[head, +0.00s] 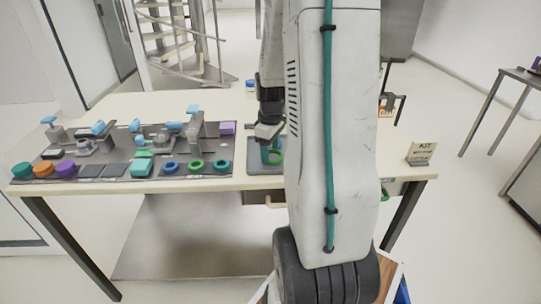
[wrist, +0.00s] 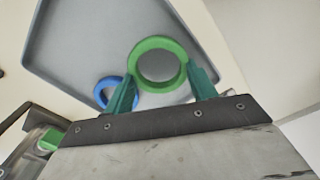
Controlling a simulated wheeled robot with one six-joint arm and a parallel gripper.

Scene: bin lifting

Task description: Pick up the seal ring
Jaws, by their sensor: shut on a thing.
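A green seal ring (wrist: 158,43) is between the two teal fingers of my gripper (wrist: 161,76) in the wrist view. The fingers press on its outer sides and its hole faces the camera. In the head view my gripper (head: 268,152) points down over a grey tray (head: 254,167) on the table, with the green ring (head: 277,157) at its fingertips. My arm hides the right part of this area. A blue ring (wrist: 98,93) lies on the tray (wrist: 75,40) in the wrist view, partly hidden by the left finger.
A dark board (head: 110,171) on the left of the table (head: 230,105) holds several rings, knobs and blue-handled parts. A small sign (head: 422,152) stands at the right end. A blue-capped container (head: 251,87) stands at the back. The table's back left is clear.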

